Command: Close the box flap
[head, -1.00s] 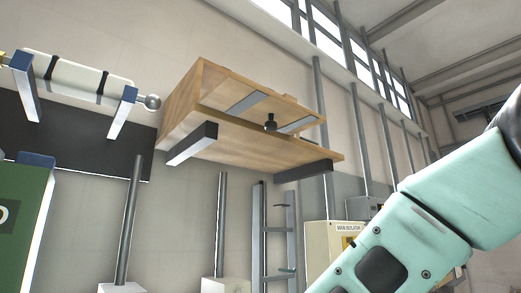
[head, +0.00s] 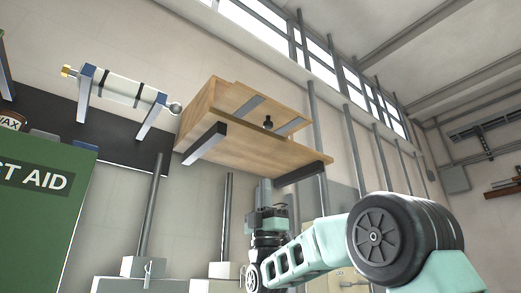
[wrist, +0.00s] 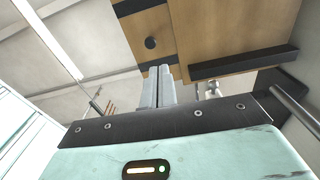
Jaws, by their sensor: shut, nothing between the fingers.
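The wooden box (head: 196,112) is mounted high on the wall. Its flap (head: 292,113) bears a black knob (head: 268,123) and two grey strips, and stands at an angle with a dark gap between it and the box's lower front edge. My gripper (head: 265,186) points up below the box's underside. In the wrist view my gripper (wrist: 158,87) has its two grey fingers together and empty. The flap (wrist: 148,24) and its knob (wrist: 151,43) show beyond the fingertips, with the box's underside (wrist: 225,28) to the right. Fingertip contact with the wood cannot be told.
Black brackets (head: 205,144) (head: 303,172) hold the box from below. A white cylinder on blue supports (head: 128,88) hangs left, above a green first aid cabinet (head: 45,200). Grey posts (head: 226,215) rise below the box. Open air lies right of the box.

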